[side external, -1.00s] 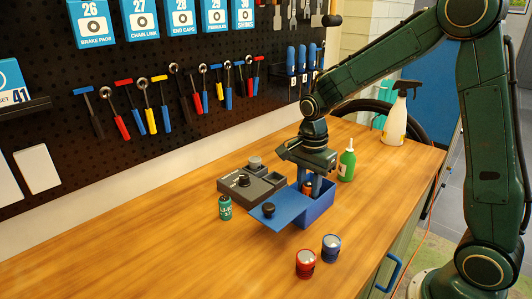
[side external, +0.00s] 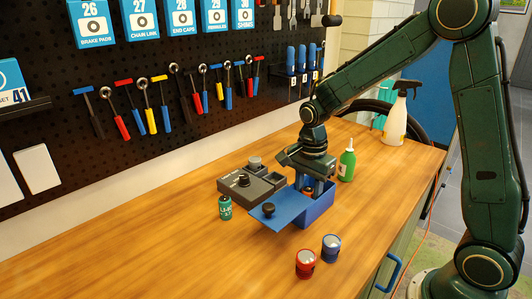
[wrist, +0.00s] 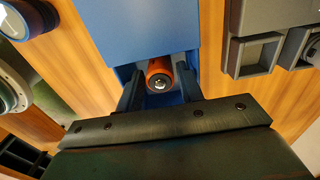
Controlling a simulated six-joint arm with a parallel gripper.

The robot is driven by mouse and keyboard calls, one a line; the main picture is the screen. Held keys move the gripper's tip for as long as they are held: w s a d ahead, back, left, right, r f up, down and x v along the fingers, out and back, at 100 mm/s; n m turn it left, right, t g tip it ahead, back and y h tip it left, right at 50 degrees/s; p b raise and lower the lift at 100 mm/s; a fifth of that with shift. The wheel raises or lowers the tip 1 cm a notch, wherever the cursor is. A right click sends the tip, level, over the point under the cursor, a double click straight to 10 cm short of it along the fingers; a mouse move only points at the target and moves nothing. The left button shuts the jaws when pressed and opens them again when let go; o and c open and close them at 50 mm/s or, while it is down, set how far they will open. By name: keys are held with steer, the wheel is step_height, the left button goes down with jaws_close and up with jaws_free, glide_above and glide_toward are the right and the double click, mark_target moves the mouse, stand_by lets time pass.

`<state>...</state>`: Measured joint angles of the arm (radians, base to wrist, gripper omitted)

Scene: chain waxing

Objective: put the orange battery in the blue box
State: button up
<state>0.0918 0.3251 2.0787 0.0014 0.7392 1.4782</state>
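The orange battery (wrist: 158,76) is upright between my gripper's fingers, inside the opening of the blue box (side external: 318,210). In the side view only a small orange part of the battery (side external: 308,190) shows at the box mouth. My gripper (side external: 314,186) points straight down into the box, its fingertips partly hidden by the box walls. In the wrist view my gripper (wrist: 160,84) has a finger against each side of the battery. The box's blue lid (side external: 282,209), with a black knob (side external: 268,210), lies open to the left. Whether the battery touches the box floor is hidden.
A grey compartment box (side external: 254,188) stands just behind the blue box. A teal battery (side external: 225,207) stands left, and red (side external: 305,264) and blue (side external: 331,248) ones stand in front. A green bottle (side external: 347,165) is close on the right. The left of the bench is clear.

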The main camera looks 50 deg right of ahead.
mark_target(308, 190)
steer(key=shift+r, duration=0.15)
step_height(308, 190, up, 12)
stand_by(0.6)
stand_by(0.5)
steer(key=s+a+r+n+t, duration=0.1)
steer(key=s+n+t, duration=0.1)
steer(key=s+n, duration=0.7)
steer(key=s+a+r+n+t, duration=0.2)
steer(key=s+n+t, duration=0.1)
steer(key=s+n, duration=0.6)
steer(key=shift+s+a+r+t, duration=0.25)
steer(key=shift+s+t, duration=0.05)
steer(key=shift+s, duration=0.5)
